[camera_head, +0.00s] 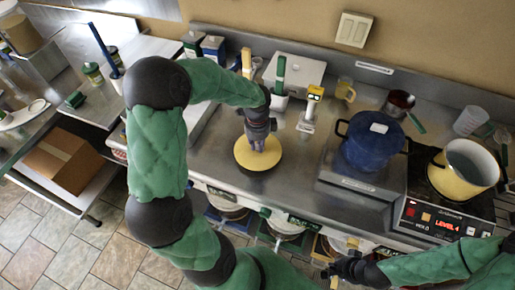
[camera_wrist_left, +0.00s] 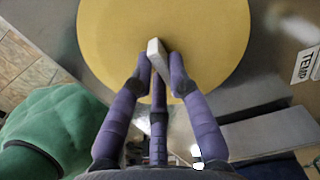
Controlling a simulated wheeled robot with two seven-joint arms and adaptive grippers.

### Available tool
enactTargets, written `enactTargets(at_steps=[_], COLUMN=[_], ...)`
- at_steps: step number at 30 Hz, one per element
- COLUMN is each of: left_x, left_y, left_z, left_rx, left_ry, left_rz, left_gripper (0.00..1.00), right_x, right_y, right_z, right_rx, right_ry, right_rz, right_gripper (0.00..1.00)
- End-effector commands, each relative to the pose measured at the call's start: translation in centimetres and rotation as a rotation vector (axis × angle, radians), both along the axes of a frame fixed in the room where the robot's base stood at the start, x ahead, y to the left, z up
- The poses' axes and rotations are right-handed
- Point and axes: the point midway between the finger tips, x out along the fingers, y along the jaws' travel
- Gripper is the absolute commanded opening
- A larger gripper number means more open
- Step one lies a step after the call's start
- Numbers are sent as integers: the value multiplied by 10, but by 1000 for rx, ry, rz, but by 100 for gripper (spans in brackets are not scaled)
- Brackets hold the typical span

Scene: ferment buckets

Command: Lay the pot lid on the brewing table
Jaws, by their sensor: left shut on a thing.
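The yellow round pot lid (camera_head: 243,160) is at the left part of the steel brewing table (camera_head: 238,183). My left gripper (camera_head: 259,138) is above it, shut on the lid's white knob. In the left wrist view the gripper's purple fingers (camera_wrist_left: 160,65) close around the knob (camera_wrist_left: 157,52), and the lid (camera_wrist_left: 120,35) looks flat to the camera. I cannot tell whether the lid touches the table. The yellow pot (camera_head: 460,170) stands uncovered on the hot plate at the right. My right gripper (camera_head: 338,272) is at the table's front edge; its fingers are unclear.
A blue pot (camera_head: 370,143) stands right of the lid. A small scale-like device (camera_head: 310,108), a white box (camera_head: 295,74) and a yellow mug (camera_head: 345,89) are behind. Buckets (camera_head: 283,226) sit below the front edge. Bare steel lies between the lid and the blue pot.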

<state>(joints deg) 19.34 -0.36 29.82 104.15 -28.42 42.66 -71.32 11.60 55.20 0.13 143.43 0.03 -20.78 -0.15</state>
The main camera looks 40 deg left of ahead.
Motion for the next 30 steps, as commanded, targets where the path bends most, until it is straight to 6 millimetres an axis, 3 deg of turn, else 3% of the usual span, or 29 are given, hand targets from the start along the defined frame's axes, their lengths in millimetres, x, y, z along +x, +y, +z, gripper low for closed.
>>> enactTargets(at_steps=[3,16,17,19,30], left_x=[-1,-1,-1,-1,-1], left_y=[-1,-1,-1,-1,-1], left_z=[-20,-24,-24,-23,-21], left_rx=[-1,-1,-1,-1,-1], left_ry=[4,2,2,2,2], left_rz=[-1,0,0,0,0], left_gripper=[0,0,23,41,41], right_x=[0,0,0,0,0], right_y=[0,0,0,0,0], right_z=[-8,-10,-9,-9,-8], right_rx=[0,0,0,0,0], right_ry=[0,0,0,0,0], right_rz=[0,0,0,0,0], right_gripper=[0,0,0,0,0])
